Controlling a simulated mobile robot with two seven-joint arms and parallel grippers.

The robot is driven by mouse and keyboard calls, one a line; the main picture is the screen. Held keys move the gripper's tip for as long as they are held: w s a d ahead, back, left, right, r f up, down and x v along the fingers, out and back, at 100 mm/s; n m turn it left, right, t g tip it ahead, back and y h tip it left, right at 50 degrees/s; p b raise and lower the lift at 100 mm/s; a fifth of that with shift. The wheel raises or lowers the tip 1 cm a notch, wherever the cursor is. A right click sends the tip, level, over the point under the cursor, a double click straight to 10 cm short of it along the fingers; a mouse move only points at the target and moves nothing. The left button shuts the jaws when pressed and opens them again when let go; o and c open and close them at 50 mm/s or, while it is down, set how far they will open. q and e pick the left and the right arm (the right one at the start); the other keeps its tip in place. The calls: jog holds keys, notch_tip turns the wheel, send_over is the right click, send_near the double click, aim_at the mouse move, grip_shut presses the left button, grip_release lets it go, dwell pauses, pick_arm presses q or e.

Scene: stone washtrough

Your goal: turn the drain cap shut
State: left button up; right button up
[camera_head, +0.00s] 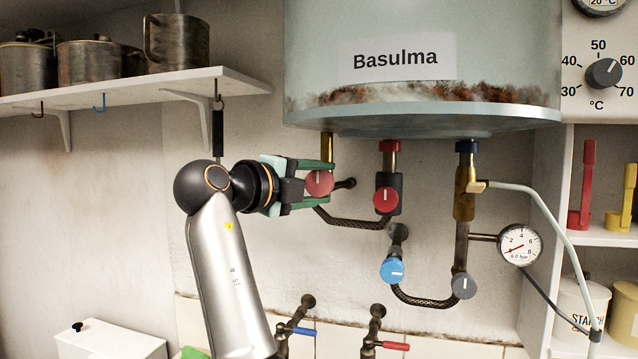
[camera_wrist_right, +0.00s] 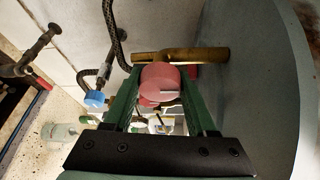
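A faded red round cap (camera_head: 319,184) with a white mark sits on the short brass pipe under the left of the boiler. It is the likely drain cap; no label shows. The white mark stands about upright in the head view. My right gripper (camera_head: 314,184) reaches it from the left, with one green finger above and one below. In the wrist view the cap (camera_wrist_right: 158,84) fills the space between the fingertips (camera_wrist_right: 160,88), and its edges meet both. The cap's back and the contact faces are hidden. My left gripper is not in view.
The boiler (camera_head: 440,40) hangs close above my fingers. A braided hose (camera_head: 345,222) runs just below. A red knob (camera_head: 386,199), blue knob (camera_head: 392,270), grey knob (camera_head: 464,286) and pressure gauge (camera_head: 518,245) are to the right. A pot shelf (camera_head: 130,90) is at upper left.

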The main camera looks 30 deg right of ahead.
jog(key=o, duration=0.5)
jog(key=shift+c, duration=0.2)
jog(key=b+v, duration=0.2)
jog(key=v, duration=1)
jog(key=shift+a, duration=0.25)
jog(key=shift+s, duration=0.1)
